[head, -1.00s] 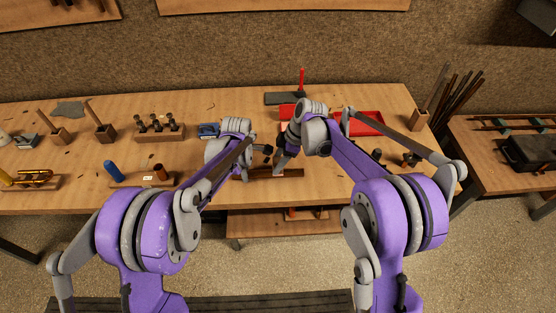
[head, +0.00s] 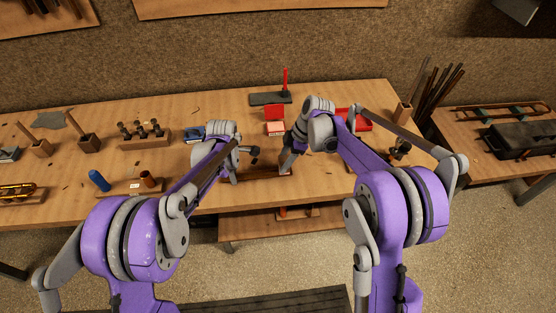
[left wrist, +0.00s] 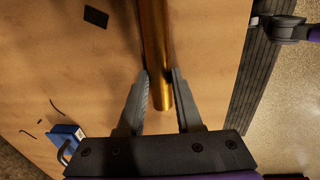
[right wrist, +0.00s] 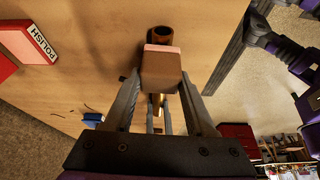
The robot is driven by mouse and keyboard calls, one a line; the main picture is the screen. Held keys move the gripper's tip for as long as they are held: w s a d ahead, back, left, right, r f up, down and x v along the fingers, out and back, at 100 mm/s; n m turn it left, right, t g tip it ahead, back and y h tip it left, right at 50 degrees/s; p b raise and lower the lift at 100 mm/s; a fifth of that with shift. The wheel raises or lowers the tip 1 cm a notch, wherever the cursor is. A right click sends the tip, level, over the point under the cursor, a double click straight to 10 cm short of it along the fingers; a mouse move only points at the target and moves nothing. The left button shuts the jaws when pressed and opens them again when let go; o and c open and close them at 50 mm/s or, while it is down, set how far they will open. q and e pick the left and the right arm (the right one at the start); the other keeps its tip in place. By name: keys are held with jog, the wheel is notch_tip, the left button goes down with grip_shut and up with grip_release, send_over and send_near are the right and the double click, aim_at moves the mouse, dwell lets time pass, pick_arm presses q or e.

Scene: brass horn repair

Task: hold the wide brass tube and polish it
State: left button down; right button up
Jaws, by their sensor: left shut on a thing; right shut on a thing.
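The wide brass tube shows in the left wrist view (left wrist: 156,45), with its near end between the fingers of my left gripper (left wrist: 160,78). In the head view my left gripper (head: 233,180) is at the left end of the tube, low over the bench front. My right gripper (right wrist: 162,88) is shut on a small brown block with a pink face (right wrist: 162,68). The block is over the tube and hides its middle; whether they touch is unclear. The tube's open far end (right wrist: 162,34) shows beyond it. My right gripper (head: 287,171) is right of my left one.
A red box marked POLISH (right wrist: 38,42) lies on the bench behind the tube. A red tray (head: 355,122) is at the right. A blue padlock-like object (head: 192,134), a wooden rack (head: 145,142) and a blue cylinder (head: 99,180) are to the left. The bench's front edge is close.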

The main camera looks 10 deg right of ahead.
jog(key=shift+d, duration=0.8)
jog(key=shift+a, duration=0.15)
jog(key=shift+a, duration=3.75)
jog(key=shift+d, duration=0.1)
notch_tip(320, 180, up, 6)
jog(key=shift+r, duration=0.1)
